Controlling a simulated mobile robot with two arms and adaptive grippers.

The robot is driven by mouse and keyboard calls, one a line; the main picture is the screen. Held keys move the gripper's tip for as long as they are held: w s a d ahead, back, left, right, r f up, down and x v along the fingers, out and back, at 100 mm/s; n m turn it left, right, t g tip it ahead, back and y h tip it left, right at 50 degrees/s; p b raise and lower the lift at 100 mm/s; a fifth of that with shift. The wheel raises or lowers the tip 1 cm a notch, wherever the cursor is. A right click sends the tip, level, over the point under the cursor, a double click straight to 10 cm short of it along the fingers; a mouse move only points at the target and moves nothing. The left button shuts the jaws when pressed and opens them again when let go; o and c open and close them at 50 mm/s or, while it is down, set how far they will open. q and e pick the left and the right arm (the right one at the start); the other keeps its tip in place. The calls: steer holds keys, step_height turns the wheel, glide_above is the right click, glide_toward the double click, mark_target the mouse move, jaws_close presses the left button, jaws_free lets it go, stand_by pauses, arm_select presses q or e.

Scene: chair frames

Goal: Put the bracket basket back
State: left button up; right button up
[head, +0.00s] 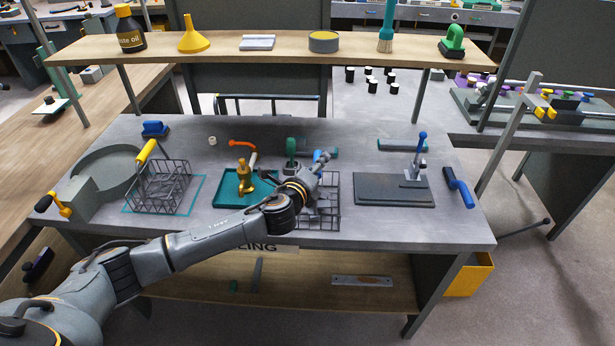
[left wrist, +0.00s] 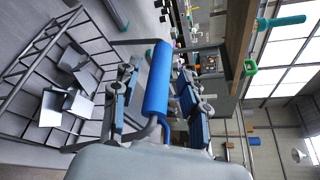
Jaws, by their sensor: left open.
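The bracket basket (head: 333,207) is a dark wire basket on the grey bench, partly hidden behind my left arm. In the left wrist view its wire wall (left wrist: 82,22) shows on the left with several grey metal brackets (left wrist: 50,107) inside. Its blue handle (left wrist: 157,80) stands between the two fingers of my left gripper (left wrist: 160,72). The fingers are open on either side of the handle, and I cannot tell whether they touch it. In the head view the left gripper (head: 318,166) is at the basket's back edge. My right gripper is not in view.
A second wire basket (head: 165,188) with a yellow handle stands at left on a teal outline. A teal tray (head: 228,198) lies between the baskets. A dark plate (head: 393,190) with a lever clamp is on the right. A shelf (head: 270,50) spans above the bench.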

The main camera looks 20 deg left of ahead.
arm_select(q)
steer(key=b+v, duration=0.1)
steer(key=v, duration=1)
steer(key=shift+s, duration=0.1)
steer(key=s+f+n+g, duration=0.45)
steer(key=s+n, duration=0.35)
steer(key=s, duration=0.2)
steer(key=s+f+n+g, duration=0.4)
steer(key=s+f+n, duration=0.25)
steer(key=s, duration=0.35)
steer(key=s+f+n+g, duration=0.45)
steer(key=s+n, duration=0.35)
steer(key=s, duration=0.2)
step_height(320, 180, down, 27)
steer(key=s, duration=0.2)
steer(key=s+a+f+g, duration=0.1)
steer(key=s+a+f, duration=0.2)
steer(key=s+f, duration=1.3)
steer(key=shift+s+g+y, duration=0.3)
steer(key=shift+y, duration=0.1)
